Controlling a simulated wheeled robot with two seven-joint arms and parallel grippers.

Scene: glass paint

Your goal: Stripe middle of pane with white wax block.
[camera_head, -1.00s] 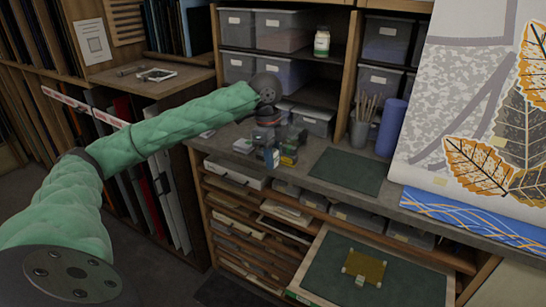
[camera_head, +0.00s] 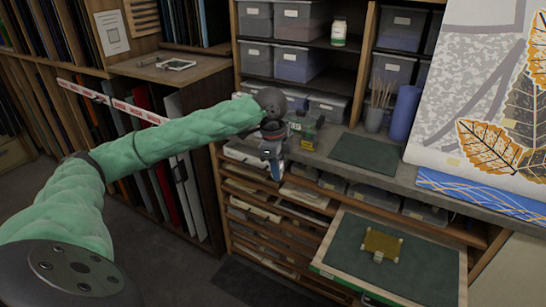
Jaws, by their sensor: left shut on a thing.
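The pane (camera_head: 388,240) looks like a small amber square with pale tabs at its edges. It lies on a green mat (camera_head: 338,252) in a pulled-out tray at the lower right. My left gripper (camera_head: 273,160) points down by the counter's front edge, at the left end of the counter and well apart from the pane. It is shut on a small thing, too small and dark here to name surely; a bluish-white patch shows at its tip. A small pale piece (camera_head: 378,258) sits at the pane's near edge; I cannot tell what it is. My right gripper is not in view.
Small bottles (camera_head: 308,133) stand on the counter just right of my left gripper. A green mat (camera_head: 366,153) on the counter is clear. A brush pot (camera_head: 374,118) and a blue roll (camera_head: 404,112) stand behind it. Shelves with drawers (camera_head: 262,215) lie below.

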